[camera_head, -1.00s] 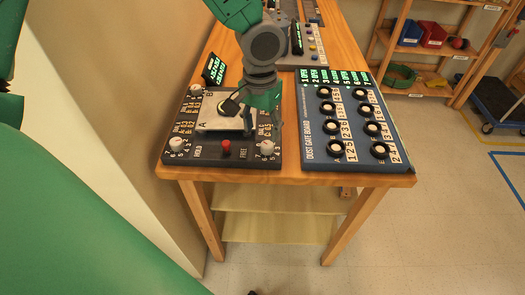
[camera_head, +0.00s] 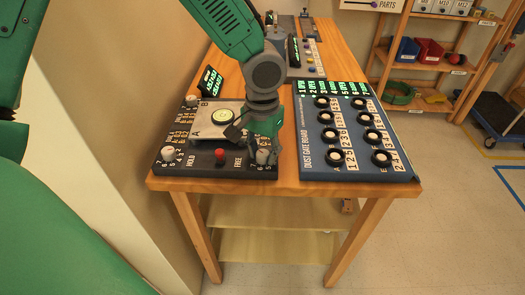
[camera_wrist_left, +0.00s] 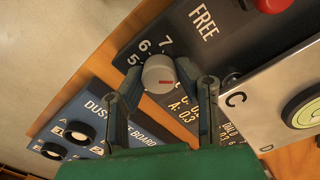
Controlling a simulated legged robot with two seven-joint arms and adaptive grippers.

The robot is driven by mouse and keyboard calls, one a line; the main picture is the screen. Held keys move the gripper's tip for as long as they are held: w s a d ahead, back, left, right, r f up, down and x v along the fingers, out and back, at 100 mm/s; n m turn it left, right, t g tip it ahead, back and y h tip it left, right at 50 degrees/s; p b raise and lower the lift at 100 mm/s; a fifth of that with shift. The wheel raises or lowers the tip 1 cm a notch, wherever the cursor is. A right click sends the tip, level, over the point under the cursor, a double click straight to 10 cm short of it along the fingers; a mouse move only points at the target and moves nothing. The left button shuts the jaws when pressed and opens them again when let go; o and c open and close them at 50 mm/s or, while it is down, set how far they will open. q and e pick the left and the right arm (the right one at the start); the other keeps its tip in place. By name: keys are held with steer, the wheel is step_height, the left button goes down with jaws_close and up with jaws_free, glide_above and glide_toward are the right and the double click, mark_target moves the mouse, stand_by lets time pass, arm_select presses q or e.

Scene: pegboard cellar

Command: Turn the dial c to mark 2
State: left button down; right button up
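The black board (camera_head: 200,170) on the wooden table carries several white dials and a red button (camera_head: 221,157). My left gripper (camera_head: 262,148) is over its front right dial (camera_head: 262,157), partly hiding it. The left gripper (camera_wrist_left: 160,85) is open there, one finger on each side of the dial; contact is unclear. Other dials are at the front left (camera_head: 168,153) and back left (camera_head: 192,101). My right gripper is not in view.
A plate (camera_head: 205,129) with lettered corners and a green-ringed disc lies on the black board. The blue dust gate board (camera_head: 322,172) with several black-ringed knobs lies to the right. A small lit display (camera_head: 210,78) stands behind. Shelves are at the back right.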

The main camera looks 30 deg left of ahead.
arm_select(q)
steer(key=shift+w+d+r, duration=0.1)
steer(key=shift+d+r, duration=0.05)
steer(key=shift+d, duration=0.1)
steer(key=shift+a, duration=0.45)
steer(key=shift+d+r+m+p, duration=0.15)
steer(key=shift+d+m+p, duration=0.1)
steer(key=shift+m+p, duration=0.75)
steer(key=m+p, duration=0.4)
steer(key=p, duration=0.1)
steer(key=shift+m+p, duration=0.4)
steer(key=m+p, duration=0.3)
steer(key=m, duration=0.1)
steer(key=shift+m+p, duration=0.3)
steer(key=shift+p, duration=0.1)
steer(key=m+p, duration=0.2)
steer(key=m, duration=0.2)
steer(key=shift+p, duration=0.3)
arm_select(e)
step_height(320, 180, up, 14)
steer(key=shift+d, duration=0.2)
arm_select(q)
steer(key=shift+w, duration=0.1)
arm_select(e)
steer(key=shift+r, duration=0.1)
